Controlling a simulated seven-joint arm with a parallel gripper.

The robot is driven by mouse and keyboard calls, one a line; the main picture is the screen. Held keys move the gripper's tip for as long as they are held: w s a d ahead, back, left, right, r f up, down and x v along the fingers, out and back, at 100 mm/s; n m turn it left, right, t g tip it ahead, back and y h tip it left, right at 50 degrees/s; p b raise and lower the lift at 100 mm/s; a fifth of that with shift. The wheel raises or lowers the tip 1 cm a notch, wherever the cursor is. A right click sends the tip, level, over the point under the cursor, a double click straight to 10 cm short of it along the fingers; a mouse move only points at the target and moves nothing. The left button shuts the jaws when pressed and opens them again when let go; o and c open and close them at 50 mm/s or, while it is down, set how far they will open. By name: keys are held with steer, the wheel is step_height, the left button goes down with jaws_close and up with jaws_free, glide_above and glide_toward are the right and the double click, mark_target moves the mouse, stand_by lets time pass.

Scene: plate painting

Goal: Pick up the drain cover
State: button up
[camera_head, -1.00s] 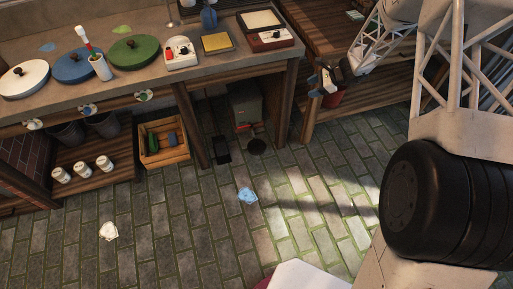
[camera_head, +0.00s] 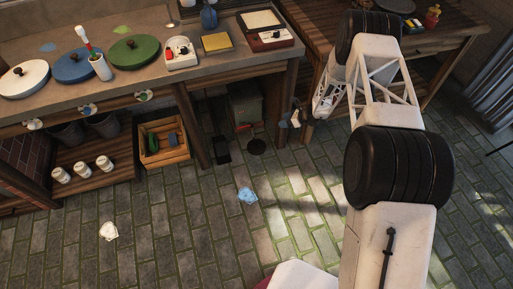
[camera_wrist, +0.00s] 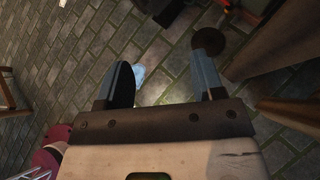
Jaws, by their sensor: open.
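A dark round disc, apparently the drain cover (camera_head: 256,147), lies flat on the brick floor below the bench. In the wrist view the drain cover (camera_wrist: 208,39) shows just beyond the tip of the right finger, which hides its near edge. My gripper (camera_head: 290,120) hangs above the floor to the right of the disc, near the bench leg. In the wrist view my gripper (camera_wrist: 163,78) is open, with bare floor between its fingers. It looks apart from the disc.
A black flat object (camera_head: 221,150) lies left of the disc, and a grey box (camera_head: 244,106) stands behind it. A wooden crate (camera_head: 163,141) is further left. A blue paint splash (camera_head: 247,195) is on the open floor in front. Wooden bench legs (camera_head: 287,105) stand close to my gripper.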

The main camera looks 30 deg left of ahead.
steer(key=w+a+f+m+t, duration=0.1)
steer(key=a+f+t, duration=0.15)
steer(key=f, duration=0.75)
steer(key=w+a+f+m+t+y, duration=0.1)
steer(key=a+f, duration=0.3)
steer(key=f, duration=0.5)
steer(key=w+a+f+m+t, duration=0.1)
steer(key=a+f, duration=0.2)
steer(key=f, duration=0.7)
steer(key=m+t, duration=0.1)
steer(key=t, duration=0.2)
glide_toward(258, 148)
steer(key=a+r, duration=0.1)
steer(key=w+a+r, duration=0.1)
steer(key=shift+w+r, duration=0.2)
steer(key=shift+r, duration=0.1)
steer(key=shift+a, duration=0.15)
steer(key=shift+x, duration=1.15)
steer(key=shift+a+f, duration=0.15)
steer(key=shift+x, duration=2.4)
